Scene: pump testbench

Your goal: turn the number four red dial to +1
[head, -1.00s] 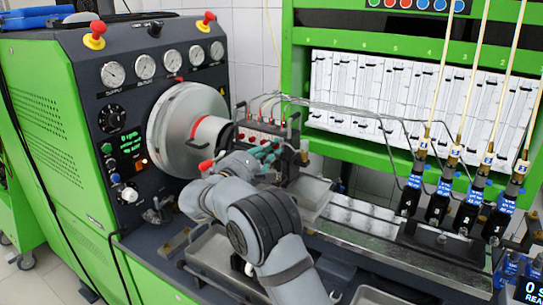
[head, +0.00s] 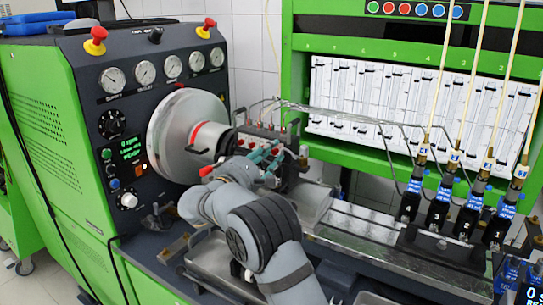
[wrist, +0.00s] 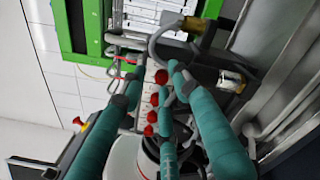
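Several red dials stand in a row on the pump; in the wrist view they form a column, with the top dial (wrist: 161,77) at the fingertips and another red dial (wrist: 152,117) lower down. I cannot read any number or scale on them. My gripper (wrist: 157,74) has teal fingers, spread apart, with the top red dial between their tips. I cannot tell whether they touch it. In the head view my gripper (head: 266,157) is in front of the pump (head: 262,129) and hides most of the dials.
The large grey drum (head: 178,122) is left of the pump, on the green and black bench. Thin metal pipes (head: 340,112) run from the pump to upright injectors (head: 441,205) at the right. A metal tray (head: 211,257) lies below my arm.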

